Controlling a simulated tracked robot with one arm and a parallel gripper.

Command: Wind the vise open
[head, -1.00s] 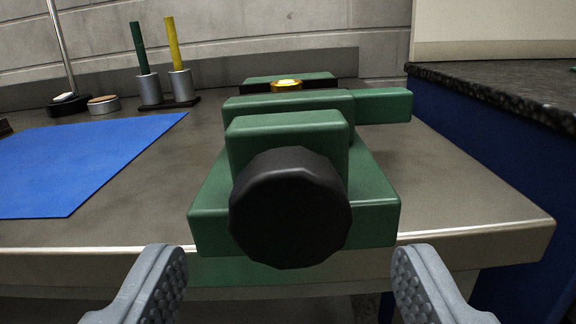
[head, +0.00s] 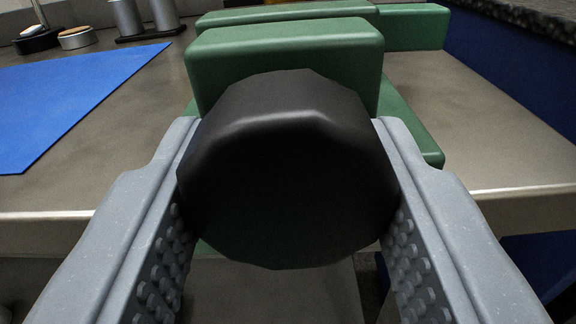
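The green vise (head: 285,55) stands on the workbench, with its large black faceted knob (head: 288,170) facing me in the head view. My gripper (head: 288,130) has one grey finger on each side of the knob. Both fingers lie right against its sides with no clear gap, so it looks shut on the knob. The knob hides the inner fingertip faces and most of the vise base, including the screw behind it.
A blue mat (head: 65,95) lies on the workbench (head: 500,150) to the left. Metal holders (head: 128,18) and a round wooden-rimmed dish (head: 75,38) stand at the back left. A blue cabinet with a dark speckled top (head: 530,15) stands at the right.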

